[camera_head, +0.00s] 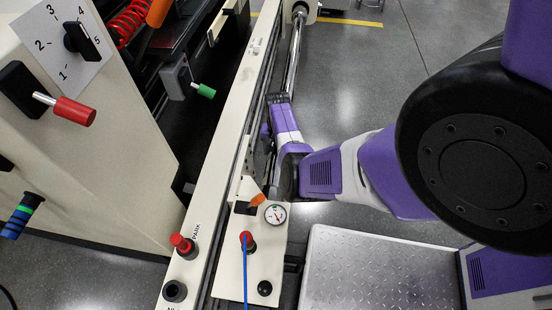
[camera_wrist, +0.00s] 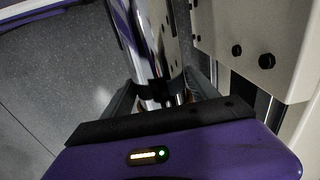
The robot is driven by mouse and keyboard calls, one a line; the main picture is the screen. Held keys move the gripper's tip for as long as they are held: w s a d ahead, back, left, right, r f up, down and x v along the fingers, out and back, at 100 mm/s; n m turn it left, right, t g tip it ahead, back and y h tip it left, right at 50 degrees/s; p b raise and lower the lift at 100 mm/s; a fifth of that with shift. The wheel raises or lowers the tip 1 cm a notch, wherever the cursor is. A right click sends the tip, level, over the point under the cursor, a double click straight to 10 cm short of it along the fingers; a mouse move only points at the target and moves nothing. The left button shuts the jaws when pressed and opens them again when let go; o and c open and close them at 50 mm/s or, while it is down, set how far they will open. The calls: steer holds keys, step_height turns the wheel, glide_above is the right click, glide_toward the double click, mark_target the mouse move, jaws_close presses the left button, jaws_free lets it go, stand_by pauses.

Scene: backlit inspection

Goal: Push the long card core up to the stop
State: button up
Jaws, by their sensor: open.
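I cannot make out the long card core for certain in either view; a little brown shows low between my fingers in the wrist view, too small to tell. A shiny metal shaft (camera_head: 295,55) runs lengthwise beside the beige rail in the head view. My gripper (camera_head: 279,97) is at its near end, seen small from behind. In the wrist view my gripper (camera_wrist: 165,88) is open, with one finger on each side of the shaft (camera_wrist: 153,45). Whether the fingers touch it is hidden. I cannot pick out the stop.
A long beige rail (camera_head: 215,165) with a red button (camera_head: 182,245) runs to the left of my arm. A beige panel with a dial gauge (camera_head: 275,214) stands close to my arm. A beige cabinet (camera_head: 95,150) is at left. Open grey floor (camera_head: 360,70) lies to the right.

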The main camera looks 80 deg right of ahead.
steer(key=shift+r, duration=0.1)
step_height(320, 180, up, 9)
steer(key=p, duration=0.8)
steer(key=shift+p, duration=0.3)
